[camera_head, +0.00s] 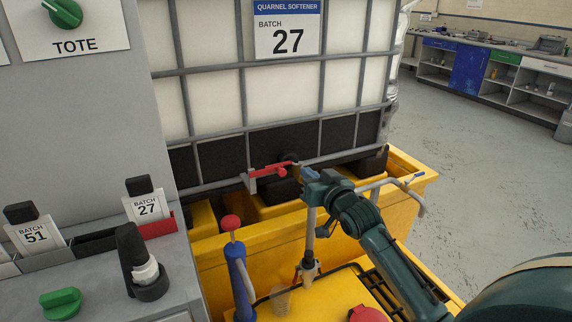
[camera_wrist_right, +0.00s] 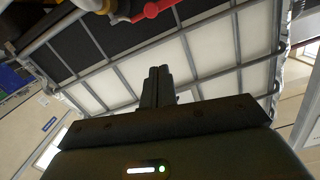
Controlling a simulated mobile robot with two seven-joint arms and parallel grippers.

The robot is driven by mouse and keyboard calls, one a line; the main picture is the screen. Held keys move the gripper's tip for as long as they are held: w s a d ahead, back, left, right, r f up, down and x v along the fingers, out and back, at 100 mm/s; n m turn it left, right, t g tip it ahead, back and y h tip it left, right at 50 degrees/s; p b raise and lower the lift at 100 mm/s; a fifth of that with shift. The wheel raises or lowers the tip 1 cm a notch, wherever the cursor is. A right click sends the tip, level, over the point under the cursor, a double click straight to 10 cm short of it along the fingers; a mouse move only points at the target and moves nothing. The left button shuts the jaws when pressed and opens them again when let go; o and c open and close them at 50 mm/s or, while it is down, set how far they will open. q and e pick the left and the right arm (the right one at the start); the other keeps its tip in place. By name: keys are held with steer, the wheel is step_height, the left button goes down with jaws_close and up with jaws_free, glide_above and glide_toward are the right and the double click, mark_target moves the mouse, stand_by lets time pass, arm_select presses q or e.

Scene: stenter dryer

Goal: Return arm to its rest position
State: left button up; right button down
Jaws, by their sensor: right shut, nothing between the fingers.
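My right arm reaches in from the lower right. Its right gripper (camera_head: 308,177) is just right of the red valve handle (camera_head: 270,170) at the tote's foot; I cannot tell the exact gap. In the right wrist view the two fingers (camera_wrist_right: 158,84) lie together with nothing between them. That view also shows the red handle (camera_wrist_right: 152,9) at the top edge, apart from the fingers. The white caged tote (camera_head: 350,82) carries a "Quarnel Softener Batch 27" sign (camera_head: 287,28). My left gripper is not in view.
A yellow bund (camera_head: 405,200) surrounds the tote's foot. A blue red-knobbed lever (camera_head: 238,270) and an upright pipe (camera_head: 309,245) stand close to my right arm. A grey panel (camera_head: 80,110) with batch cards (camera_head: 149,207) is at left. Open floor (camera_head: 480,170) lies right.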

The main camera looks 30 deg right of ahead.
steer(key=s+a+f+n+g+y+p, duration=0.2)
steer(key=s+a+f+n+g+p, duration=0.15)
steer(key=s+a+f, duration=0.95)
steer(key=s+a+f+g, duration=0.1)
steer(key=s+a+f, duration=0.1)
steer(key=s, duration=0.3)
steer(key=s+a+f+n+g+y+p, duration=0.1)
steer(key=s+a+f, duration=0.1)
steer(key=s+a, duration=0.1)
steer(key=s+a+f+n+g+y, duration=0.1)
steer(key=s+a+f, duration=0.1)
steer(key=s, duration=0.4)
steer(key=shift+s+a+f, duration=0.35)
steer(key=shift+a, duration=0.45)
